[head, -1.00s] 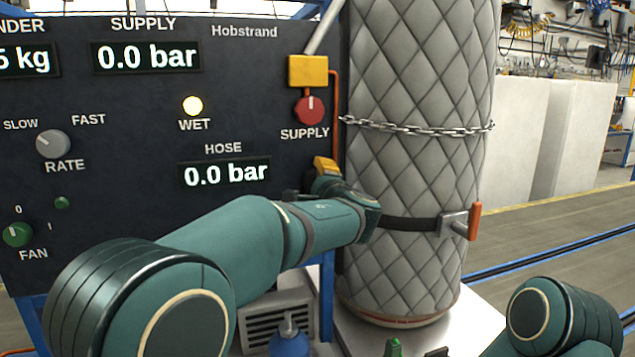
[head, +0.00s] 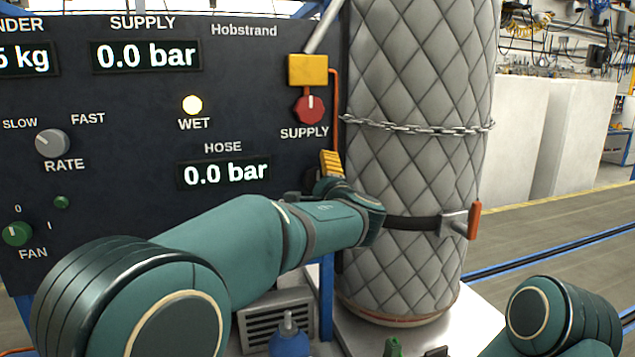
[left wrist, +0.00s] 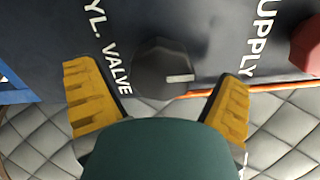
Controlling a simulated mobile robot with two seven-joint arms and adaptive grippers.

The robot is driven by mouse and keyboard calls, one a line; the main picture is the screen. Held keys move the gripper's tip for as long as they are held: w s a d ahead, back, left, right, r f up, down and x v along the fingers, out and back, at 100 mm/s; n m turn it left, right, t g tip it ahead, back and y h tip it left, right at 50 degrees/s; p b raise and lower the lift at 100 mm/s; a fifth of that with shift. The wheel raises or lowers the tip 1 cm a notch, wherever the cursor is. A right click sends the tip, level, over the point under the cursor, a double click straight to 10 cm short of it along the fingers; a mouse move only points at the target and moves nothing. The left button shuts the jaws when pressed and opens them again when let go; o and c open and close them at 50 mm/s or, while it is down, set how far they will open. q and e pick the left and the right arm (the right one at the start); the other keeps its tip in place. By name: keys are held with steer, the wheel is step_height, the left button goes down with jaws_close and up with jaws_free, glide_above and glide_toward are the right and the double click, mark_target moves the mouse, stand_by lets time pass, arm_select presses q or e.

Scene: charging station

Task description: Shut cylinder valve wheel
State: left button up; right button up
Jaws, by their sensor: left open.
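The cylinder valve wheel is a round dark knob (left wrist: 163,68) with a pale pointer mark, on the dark panel in the left wrist view. The lettering beside it ends in "YL. VALVE". My left gripper (left wrist: 158,88) is open, with one yellow finger on each side of the knob. I cannot tell whether the fingers touch it. In the head view, my left gripper (head: 331,164) shows only as a yellow finger beside the cylinder, and my arm hides most of the knob. The quilted grey cylinder (head: 415,80) stands upright, held by a chain and a black strap. My right gripper is not in view.
The red SUPPLY knob (head: 309,108) sits above my left gripper, below a yellow block (head: 308,70) with an orange pipe. The WET lamp (head: 192,105) is lit. SUPPLY and HOSE displays (head: 224,173) read 0.0 bar. A strap buckle with an orange handle (head: 474,220) sticks out right of the cylinder.

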arm_select(q)
steer(key=v, duration=1.1)
